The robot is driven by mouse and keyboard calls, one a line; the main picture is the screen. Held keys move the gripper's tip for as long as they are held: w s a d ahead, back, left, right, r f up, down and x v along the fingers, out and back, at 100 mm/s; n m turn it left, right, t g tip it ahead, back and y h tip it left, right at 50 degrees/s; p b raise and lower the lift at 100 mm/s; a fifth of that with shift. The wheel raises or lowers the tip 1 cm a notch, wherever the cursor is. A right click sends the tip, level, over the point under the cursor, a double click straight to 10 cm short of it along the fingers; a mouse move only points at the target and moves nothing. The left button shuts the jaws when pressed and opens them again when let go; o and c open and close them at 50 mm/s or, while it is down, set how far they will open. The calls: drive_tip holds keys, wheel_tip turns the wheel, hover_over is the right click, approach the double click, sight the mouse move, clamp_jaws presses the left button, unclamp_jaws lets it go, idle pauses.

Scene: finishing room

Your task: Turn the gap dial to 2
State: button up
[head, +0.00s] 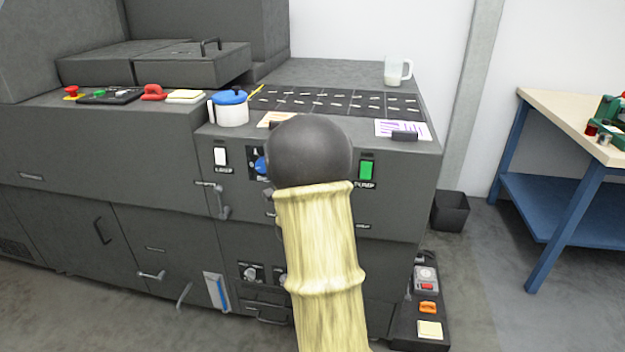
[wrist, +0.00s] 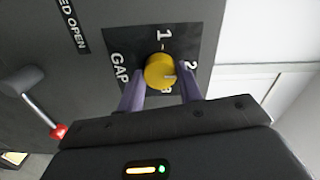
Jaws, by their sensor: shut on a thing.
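In the wrist view, the yellow gap dial (wrist: 158,70) sits on a black plate (wrist: 205,38) marked GAP, with 1 above it, 2 to its right and a partly hidden numeral below. Its white mark points right and slightly down, seemingly between the 2 and the lower numeral. My gripper (wrist: 162,84) is shut on the dial, one purple finger on each side. In the head view, my arm hides the dial and the gripper.
A grey lever (wrist: 38,104) with a red end stands left of the dial. A blue-legged bench (head: 553,190) is at right.

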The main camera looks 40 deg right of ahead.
drive_tip(key=o, duration=1)
drive_tip(key=b+v, duration=0.8)
drive_tip(key=v, duration=0.9)
drive_tip(key=shift+s+a, duration=0.1)
drive_tip(key=shift+a, duration=0.1)
drive_tip(key=shift+f, duration=0.1)
